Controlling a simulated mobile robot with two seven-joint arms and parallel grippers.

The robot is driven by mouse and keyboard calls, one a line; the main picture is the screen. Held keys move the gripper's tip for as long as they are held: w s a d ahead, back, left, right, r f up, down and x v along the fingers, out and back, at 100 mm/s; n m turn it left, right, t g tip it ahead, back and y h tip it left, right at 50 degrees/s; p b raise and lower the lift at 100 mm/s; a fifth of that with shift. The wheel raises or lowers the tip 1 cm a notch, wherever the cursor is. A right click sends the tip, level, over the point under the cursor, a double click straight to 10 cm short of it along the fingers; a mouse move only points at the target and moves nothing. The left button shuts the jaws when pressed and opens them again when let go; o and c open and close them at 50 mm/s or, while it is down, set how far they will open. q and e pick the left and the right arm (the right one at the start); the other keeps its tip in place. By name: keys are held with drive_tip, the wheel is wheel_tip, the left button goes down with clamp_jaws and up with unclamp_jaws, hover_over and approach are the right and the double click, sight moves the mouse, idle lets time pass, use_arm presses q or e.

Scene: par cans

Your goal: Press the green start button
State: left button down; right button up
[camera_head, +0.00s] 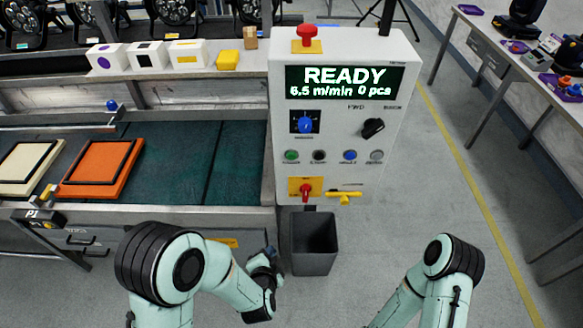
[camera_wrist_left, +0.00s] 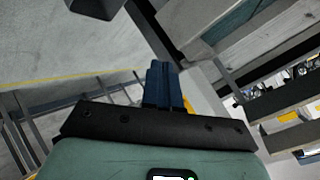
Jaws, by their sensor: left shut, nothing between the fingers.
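The green start button (camera_head: 291,156) is the leftmost of a row of round buttons on the front of the light grey control box (camera_head: 340,100). The box's screen (camera_head: 345,82) reads "READY", "6.5 m/min 0 pcs". My left gripper (camera_head: 271,254) is low in front of the conveyor's right end, below the button and well apart from it. Its dark blue fingers (camera_wrist_left: 165,82) are together in the left wrist view, with nothing between them. The button cannot be made out in the left wrist view. My right arm shows at bottom right, but its gripper is out of view.
A black button (camera_head: 319,156), a blue button (camera_head: 350,156) and a grey button (camera_head: 376,156) sit beside the green one. A red-handled switch (camera_head: 306,188) and yellow lever (camera_head: 345,197) are below. A grey bin (camera_head: 314,260) stands under the box. The green conveyor belt (camera_head: 190,165) lies left.

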sight(291, 157)
use_arm(q)
drive_tip(key=d+r+m+t, duration=0.3)
drive_tip(key=r, duration=0.8)
drive_tip(key=s+d+r+m+t, duration=0.1)
drive_tip(key=d+r+m+t, duration=0.2)
drive_tip(key=r, duration=0.8)
drive_tip(key=shift+r+m+t+y, duration=0.2)
drive_tip(key=shift+m+t+y, duration=0.2)
drive_tip(key=shift+t, duration=0.2)
use_arm(e)
drive_tip(key=shift+s+f, duration=0.15)
drive_tip(key=shift+s, duration=0.3)
use_arm(q)
drive_tip(key=shift+w, duration=0.15)
drive_tip(key=w+p, duration=0.1)
drive_tip(key=w, duration=1.2)
drive_tip(key=shift+w+d+p, duration=0.1)
drive_tip(key=shift+w+p, duration=0.3)
use_arm(e)
drive_tip(key=shift+w+r, duration=0.35)
drive_tip(key=shift+r, duration=0.3)
drive_tip(key=shift+w+r, duration=0.35)
drive_tip(key=shift+r, duration=0.25)
